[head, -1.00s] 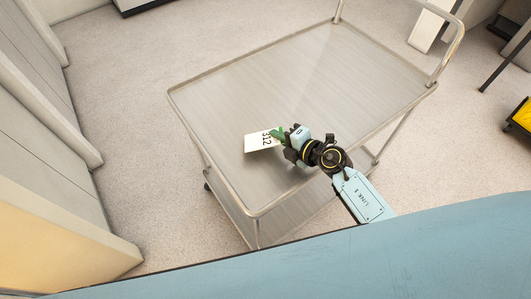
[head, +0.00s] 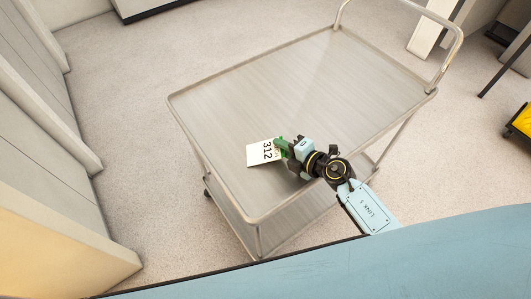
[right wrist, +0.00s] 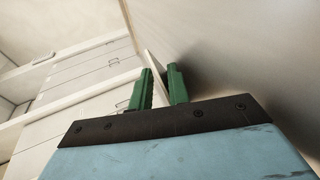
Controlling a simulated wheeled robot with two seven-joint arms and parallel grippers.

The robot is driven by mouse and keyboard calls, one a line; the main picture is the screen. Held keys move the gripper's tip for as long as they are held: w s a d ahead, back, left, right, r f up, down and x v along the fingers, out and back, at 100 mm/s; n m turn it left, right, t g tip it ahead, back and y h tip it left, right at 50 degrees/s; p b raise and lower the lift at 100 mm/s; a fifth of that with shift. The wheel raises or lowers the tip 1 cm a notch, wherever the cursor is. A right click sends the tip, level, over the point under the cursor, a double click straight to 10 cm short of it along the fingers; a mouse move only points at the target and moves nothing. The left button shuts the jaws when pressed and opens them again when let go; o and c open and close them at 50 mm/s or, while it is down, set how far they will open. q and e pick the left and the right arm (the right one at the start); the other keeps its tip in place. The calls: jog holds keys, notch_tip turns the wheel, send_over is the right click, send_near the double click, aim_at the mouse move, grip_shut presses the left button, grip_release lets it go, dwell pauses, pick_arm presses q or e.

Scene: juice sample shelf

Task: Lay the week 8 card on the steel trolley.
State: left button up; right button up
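A white card (head: 260,153) with "312" in dark print is in my right gripper (head: 280,147), over the near part of the steel trolley's top (head: 300,85). No week number is readable on it. In the right wrist view a pale thin edge, likely the card (right wrist: 157,78), runs between the two green fingers (right wrist: 162,86), which are close together on it. The trolley's grey metal surface (right wrist: 240,45) is close beside the fingers there. I cannot tell whether the card touches the trolley. My left gripper is out of view.
The trolley top is otherwise bare, with a low rail around it and a raised handle (head: 456,48) at the far right. A lower shelf (head: 285,232) shows beneath. Pale cabinets (head: 40,120) stand at the left. A yellow object (head: 523,119) is at the right edge.

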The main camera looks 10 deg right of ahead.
jog(key=p+v, duration=0.2)
jog(key=v, duration=0.4)
jog(key=shift+s+d+r, duration=0.15)
jog(key=shift+s, duration=0.1)
jog(key=shift+p, duration=0.3)
notch_tip(320, 180, up, 7)
jog(key=s+d+p, duration=0.1)
jog(key=s+p, duration=0.1)
jog(key=p, duration=0.5)
jog(key=shift+s+d, duration=0.15)
jog(key=shift+d, duration=0.1)
